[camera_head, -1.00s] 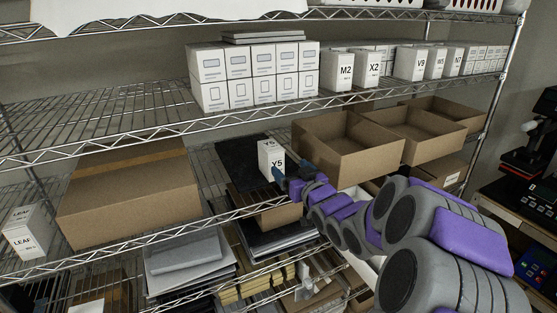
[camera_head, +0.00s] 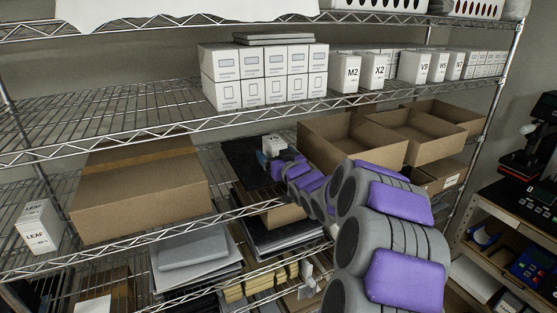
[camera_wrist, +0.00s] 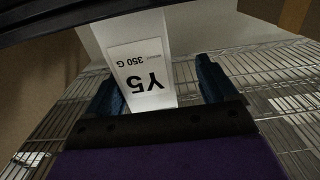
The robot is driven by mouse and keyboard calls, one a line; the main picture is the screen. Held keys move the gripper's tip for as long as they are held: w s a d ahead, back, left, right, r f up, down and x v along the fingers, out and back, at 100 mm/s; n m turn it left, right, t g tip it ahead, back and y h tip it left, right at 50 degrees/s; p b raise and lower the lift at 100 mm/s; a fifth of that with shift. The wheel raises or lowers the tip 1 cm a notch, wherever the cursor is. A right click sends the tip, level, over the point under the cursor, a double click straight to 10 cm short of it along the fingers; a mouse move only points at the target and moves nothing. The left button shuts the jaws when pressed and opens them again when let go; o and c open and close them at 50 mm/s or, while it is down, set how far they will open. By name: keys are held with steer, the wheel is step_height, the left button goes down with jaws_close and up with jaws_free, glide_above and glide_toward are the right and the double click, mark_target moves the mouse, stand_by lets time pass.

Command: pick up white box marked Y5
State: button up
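The white box marked Y5 (camera_head: 274,141) stands on the middle shelf by a dark flat panel, its lower part hidden behind my gripper in the head view. In the wrist view the Y5 box (camera_wrist: 140,60) shows its label upside down, between my two blue fingers. My gripper (camera_wrist: 155,88) is open. The left finger is close against the box's left edge, and a gap shows between the box and the right finger. In the head view my gripper (camera_head: 273,163) is right in front of the box.
A large closed cardboard box (camera_head: 140,200) is to the left, with a white LEAF box (camera_head: 38,228) beyond it. Open cardboard bins (camera_head: 350,160) stand close on the right. The wire shelf above (camera_head: 130,110) holds rows of white boxes.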

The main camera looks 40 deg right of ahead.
steer(key=shift+a+r, duration=0.2)
steer(key=shift+a, duration=0.4)
steer(key=shift+d, duration=0.3)
steer(key=shift+c, duration=0.9)
steer(key=d, duration=0.2)
steer(key=shift+d+f, duration=0.3)
steer(key=shift+f, duration=0.05)
steer(key=c, duration=0.3)
steer(key=shift+s+d+f, duration=0.1)
steer(key=shift+d, duration=0.4)
steer(key=c, duration=0.3)
steer(key=shift+a, duration=0.25)
steer(key=shift+c, duration=0.6)
steer(key=a, duration=0.3)
steer(key=shift+r, duration=0.35)
steer(key=c, duration=0.4)
steer(key=shift+d, duration=0.2)
